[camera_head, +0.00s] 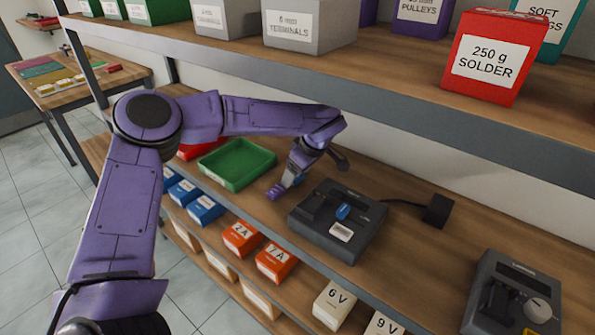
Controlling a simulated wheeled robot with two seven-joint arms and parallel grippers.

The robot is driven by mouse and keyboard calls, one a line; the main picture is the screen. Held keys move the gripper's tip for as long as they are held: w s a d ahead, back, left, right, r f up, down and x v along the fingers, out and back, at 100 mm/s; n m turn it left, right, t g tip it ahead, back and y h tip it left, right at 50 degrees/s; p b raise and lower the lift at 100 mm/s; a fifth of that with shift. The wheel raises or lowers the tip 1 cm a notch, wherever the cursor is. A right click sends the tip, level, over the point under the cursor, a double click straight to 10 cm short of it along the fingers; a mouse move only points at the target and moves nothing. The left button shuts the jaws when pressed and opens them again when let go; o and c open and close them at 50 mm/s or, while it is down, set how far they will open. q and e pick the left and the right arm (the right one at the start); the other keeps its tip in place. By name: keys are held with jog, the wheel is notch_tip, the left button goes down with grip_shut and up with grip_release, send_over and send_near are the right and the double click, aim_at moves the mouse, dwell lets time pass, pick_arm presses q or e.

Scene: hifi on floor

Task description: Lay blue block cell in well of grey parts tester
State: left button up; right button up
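The grey parts tester (315,234) is a dark box on the wooden shelf in the middle of the head view. A small blue piece (342,212) and a white panel (341,232) show on its top. I cannot tell whether that blue piece is a loose block or part of the tester. My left gripper (284,187) points down just left of the tester, apart from it. A small blue patch (298,180) shows at its fingers. It may be the blue block cell, but the fingers are too small to read. My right gripper is not in view.
A green tray (237,181) stands left of my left gripper. A black adapter (438,210) is cabled to the tester's right. Another dark device (515,300) stands at lower right. The upper shelf edge (400,92) passes above, carrying labelled boxes. Small boxes line the front.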

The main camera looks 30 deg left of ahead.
pick_arm(q)
jog(key=v, duration=0.8)
jog(key=shift+b, duration=0.35)
jog(key=shift+f, duration=0.1)
